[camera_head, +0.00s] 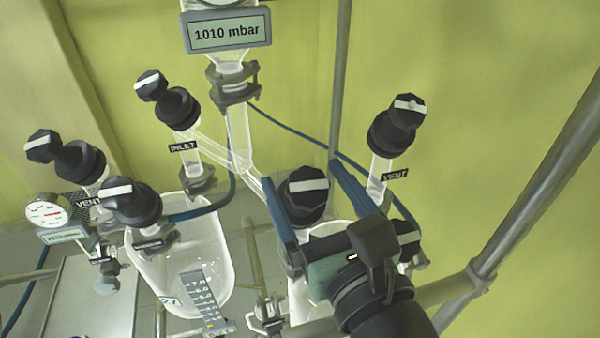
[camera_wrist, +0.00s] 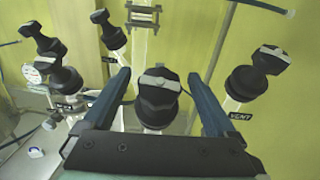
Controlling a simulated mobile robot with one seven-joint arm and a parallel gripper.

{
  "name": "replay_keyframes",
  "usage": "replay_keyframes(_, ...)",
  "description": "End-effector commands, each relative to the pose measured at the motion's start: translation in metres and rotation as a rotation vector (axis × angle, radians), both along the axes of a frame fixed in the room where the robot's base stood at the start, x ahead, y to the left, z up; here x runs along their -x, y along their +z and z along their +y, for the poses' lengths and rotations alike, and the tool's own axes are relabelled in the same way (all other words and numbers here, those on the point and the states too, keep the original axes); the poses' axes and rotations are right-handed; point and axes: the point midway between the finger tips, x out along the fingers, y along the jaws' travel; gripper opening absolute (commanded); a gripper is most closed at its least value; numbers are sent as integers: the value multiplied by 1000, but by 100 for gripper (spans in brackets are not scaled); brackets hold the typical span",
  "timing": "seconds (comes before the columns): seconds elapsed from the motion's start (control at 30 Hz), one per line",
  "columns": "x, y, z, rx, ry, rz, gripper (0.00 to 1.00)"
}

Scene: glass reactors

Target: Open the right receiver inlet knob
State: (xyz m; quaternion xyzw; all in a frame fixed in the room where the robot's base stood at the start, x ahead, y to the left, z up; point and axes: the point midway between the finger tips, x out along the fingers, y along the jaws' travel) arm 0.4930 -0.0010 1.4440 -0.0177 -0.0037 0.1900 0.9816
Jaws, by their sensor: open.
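A black knob with a white bar on its cap (camera_head: 305,186) stands above the right glass receiver (camera_head: 300,296); its own label is hidden, so I cannot read it as the inlet. It also shows in the wrist view (camera_wrist: 158,98), with the bar nearly level. My gripper (camera_head: 302,172) is open, its two blue fingers on either side of this knob. In the wrist view the fingers (camera_wrist: 159,72) stand apart from the knob, with a gap on both sides. The receiver is largely hidden behind my gripper.
A knob labelled VENT (camera_head: 397,125) stands to the right, another black knob (camera_head: 404,238) close beside my wrist. A knob labelled INLET (camera_head: 177,106) and the left receiver (camera_head: 190,262) are to the left. A metal rail (camera_head: 540,185) crosses the right side.

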Motion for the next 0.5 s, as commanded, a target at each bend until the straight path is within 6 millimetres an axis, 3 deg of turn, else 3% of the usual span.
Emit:
replay_keyframes(0.2,-23,3,10,2,0,-1,92)
replay_keyframes(0.5,-28,2,11,2,-1,-2,92)
